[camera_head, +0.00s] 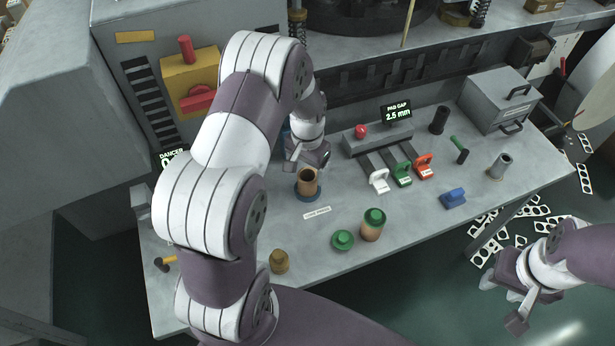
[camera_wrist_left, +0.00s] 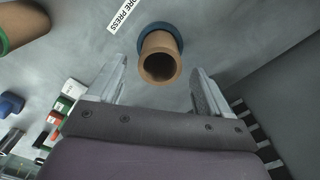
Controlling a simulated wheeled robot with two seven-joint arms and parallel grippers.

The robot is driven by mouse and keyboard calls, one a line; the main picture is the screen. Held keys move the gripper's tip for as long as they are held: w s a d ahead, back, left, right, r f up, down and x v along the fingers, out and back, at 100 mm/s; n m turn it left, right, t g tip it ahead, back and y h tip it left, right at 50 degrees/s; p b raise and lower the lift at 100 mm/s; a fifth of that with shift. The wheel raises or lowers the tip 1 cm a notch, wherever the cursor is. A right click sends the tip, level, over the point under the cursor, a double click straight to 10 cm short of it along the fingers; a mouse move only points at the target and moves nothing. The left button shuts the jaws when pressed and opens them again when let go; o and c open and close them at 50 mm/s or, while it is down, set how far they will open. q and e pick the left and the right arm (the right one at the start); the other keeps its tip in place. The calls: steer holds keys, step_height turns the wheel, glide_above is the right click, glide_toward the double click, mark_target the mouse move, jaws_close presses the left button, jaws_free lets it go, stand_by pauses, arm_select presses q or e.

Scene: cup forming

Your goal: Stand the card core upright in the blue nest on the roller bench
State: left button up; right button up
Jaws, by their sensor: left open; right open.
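The brown card core (camera_head: 307,182) stands upright in the blue nest (camera_head: 311,196) on the roller bench. In the left wrist view the hollow core (camera_wrist_left: 160,66) points its open end at the camera, with the round blue nest (camera_wrist_left: 158,30) around its base. My left gripper (camera_head: 308,160) is open and empty just behind and above the core; its fingers (camera_wrist_left: 158,75) show on either side of the core in the wrist view, with gaps between. My right gripper (camera_head: 512,298) is open and empty, off the bench's front right.
A brown roll with a green cap (camera_head: 372,224), a green disc (camera_head: 342,240) and a tan cylinder (camera_head: 279,261) stand in front of the nest. White, green and red clamps (camera_head: 403,174), a blue block (camera_head: 452,198) and a grey box (camera_head: 500,100) lie to the right.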

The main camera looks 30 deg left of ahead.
arm_select(q)
steer(key=s+d+r+n+t, duration=0.1)
steer(key=s+d+r, duration=0.7)
steer(key=s+r, duration=0.4)
steer(key=shift+s, duration=0.85)
steer(key=shift+d+r, duration=0.1)
steer(key=shift+r, duration=0.05)
step_height(320, 180, up, 4)
steer(key=p, duration=0.4)
steer(key=shift+r, duration=0.1)
